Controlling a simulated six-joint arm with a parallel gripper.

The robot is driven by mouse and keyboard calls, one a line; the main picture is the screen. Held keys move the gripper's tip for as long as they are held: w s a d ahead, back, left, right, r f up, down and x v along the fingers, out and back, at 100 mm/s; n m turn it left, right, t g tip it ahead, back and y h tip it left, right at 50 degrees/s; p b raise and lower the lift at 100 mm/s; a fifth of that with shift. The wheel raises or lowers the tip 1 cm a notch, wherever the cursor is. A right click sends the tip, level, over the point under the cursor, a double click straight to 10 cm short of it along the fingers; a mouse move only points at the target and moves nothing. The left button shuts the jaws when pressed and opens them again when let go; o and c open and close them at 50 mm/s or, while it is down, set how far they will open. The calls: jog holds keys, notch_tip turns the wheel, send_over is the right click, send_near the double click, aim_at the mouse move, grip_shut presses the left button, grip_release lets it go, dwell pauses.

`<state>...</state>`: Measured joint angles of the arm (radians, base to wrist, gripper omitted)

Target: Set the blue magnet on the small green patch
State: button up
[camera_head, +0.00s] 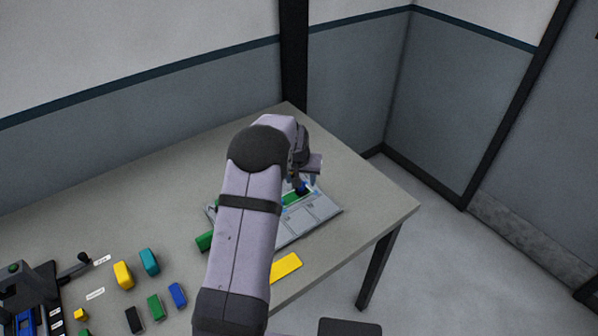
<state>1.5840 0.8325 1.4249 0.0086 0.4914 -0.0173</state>
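My gripper (305,182) is over the right part of a grey panel, pointing down, partly hidden by my arm. A small dark blue piece (302,188), which looks like the blue magnet, is right at its fingertips. A green strip (291,199) lies on the panel just below and left of the blue piece; it looks like the green patch. The blue piece is at or over the strip's upper right end. I cannot tell whether it touches the strip, or whether the fingers are closed on it.
The grey panel (322,212) lies near the table's right end. A yellow flat piece (286,267) and a green roll (204,241) are near it. Yellow (123,275), teal (149,262), green (155,307) and blue (178,295) blocks stand at lower left. The table's far right corner (375,190) is clear.

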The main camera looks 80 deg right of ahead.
jog(key=b+v, duration=0.2)
jog(key=v, duration=0.5)
jog(key=shift+r, duration=0.35)
jog(key=shift+w+a, duration=0.1)
jog(key=shift+a, duration=0.1)
jog(key=w+a+n+t+y, duration=0.1)
jog(key=w+a+n, duration=0.2)
jog(key=w+a, duration=0.6)
jog(key=w+a+n+t+y, duration=0.1)
jog(key=w+a+n, duration=0.35)
jog(key=w, duration=0.85)
jog(key=w+a+n, duration=0.1)
jog(key=w+a, duration=0.2)
jog(key=a, duration=0.3)
jog(key=w+a, duration=0.4)
jog(key=a, duration=0.3)
jog(key=a+f+n+g+y, duration=0.15)
jog(key=a+n, duration=0.35)
jog(key=a, duration=1.2)
jog(key=s+a+f+n+y, duration=0.1)
jog(key=s+a+n, duration=0.3)
jog(key=a, duration=0.9)
jog(key=s, duration=0.2)
jog(key=shift+s+f, duration=0.3)
jog(key=shift+f, duration=0.05)
jog(key=shift+n+g, duration=0.25)
